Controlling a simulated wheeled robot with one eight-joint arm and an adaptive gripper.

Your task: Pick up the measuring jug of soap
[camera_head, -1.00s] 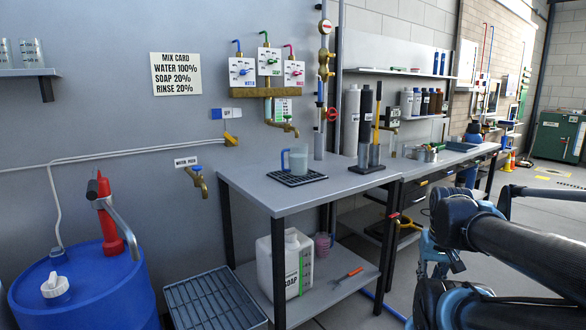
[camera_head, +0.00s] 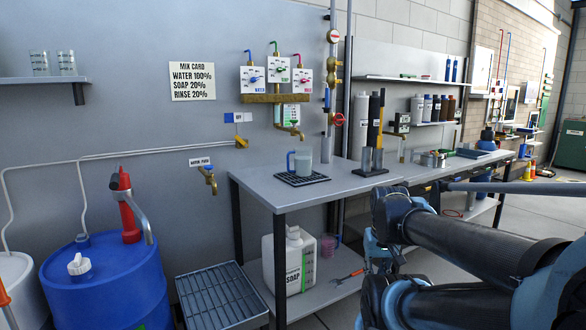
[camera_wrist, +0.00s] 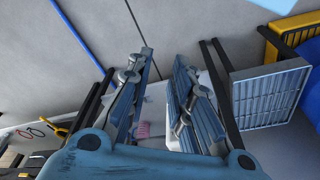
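A clear measuring jug with a blue handle (camera_head: 302,160) stands upright on a black drip tray (camera_head: 322,178) on the grey bench. Its contents look pale grey; I cannot tell what they are. A white container labelled SOAP (camera_head: 268,268) stands on the lower shelf. A pink ribbed vessel (camera_head: 328,246) is beside it and also shows in the wrist view (camera_wrist: 143,130). My gripper (camera_wrist: 160,64) is open, with nothing seen between its fingers. The jug cannot be made out in the wrist view. My arm is at the right of the head view, apart from the jug.
A brass tap (camera_head: 295,132) hangs above the jug. A dark stand with grey cylinders (camera_head: 366,172) is to its right on the bench. A blue drum (camera_head: 105,285) and a floor grate (camera_head: 222,297) are at left. A red-handled tool (camera_head: 350,275) lies on the lower shelf.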

